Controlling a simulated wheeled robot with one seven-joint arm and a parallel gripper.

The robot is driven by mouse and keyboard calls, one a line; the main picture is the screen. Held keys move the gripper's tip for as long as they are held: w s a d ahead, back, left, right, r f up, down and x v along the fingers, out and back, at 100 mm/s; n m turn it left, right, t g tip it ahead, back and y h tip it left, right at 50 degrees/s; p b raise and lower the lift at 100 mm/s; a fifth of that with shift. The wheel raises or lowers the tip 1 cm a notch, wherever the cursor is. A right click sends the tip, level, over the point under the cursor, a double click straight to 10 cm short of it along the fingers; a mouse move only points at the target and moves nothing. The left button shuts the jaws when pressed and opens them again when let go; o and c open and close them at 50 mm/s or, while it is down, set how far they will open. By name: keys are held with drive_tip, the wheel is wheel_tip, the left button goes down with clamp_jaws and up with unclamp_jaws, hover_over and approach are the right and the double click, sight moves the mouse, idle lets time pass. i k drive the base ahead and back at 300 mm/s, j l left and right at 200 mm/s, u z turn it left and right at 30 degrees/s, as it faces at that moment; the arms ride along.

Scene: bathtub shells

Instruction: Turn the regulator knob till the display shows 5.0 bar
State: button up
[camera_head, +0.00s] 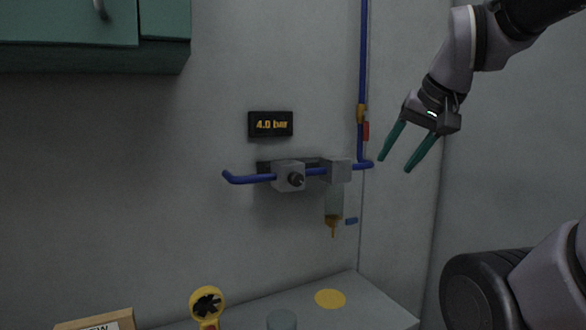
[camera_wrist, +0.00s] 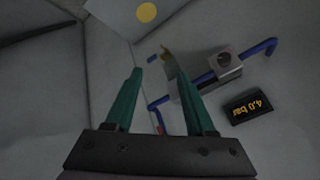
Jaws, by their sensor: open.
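The regulator knob (camera_head: 296,180) is a small dark round knob on the front of a grey block on the wall; it also shows in the wrist view (camera_wrist: 224,59). The display (camera_head: 270,124) above it is black with orange text reading 4.0 bar. The wrist view shows the same reading on the display (camera_wrist: 249,106). My gripper (camera_head: 394,165) has two green fingers, spread apart and empty. It is to the right of the knob and the blue pipe, apart from both. In the wrist view the fingers (camera_wrist: 160,82) point toward the wall, with the knob to their right.
A blue pipe (camera_head: 362,60) with a yellow fitting and red part runs down the wall beside my gripper. A clear bowl (camera_head: 334,203) with a yellow tip hangs below the second block. A bench (camera_head: 375,305) stands below; a green cabinet (camera_head: 70,25) hangs upper left.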

sight(295, 178)
drive_tip(key=k+j, duration=0.15)
drive_tip(key=k, duration=0.25)
drive_tip(key=k+j+u, duration=0.15)
drive_tip(key=k, duration=0.25)
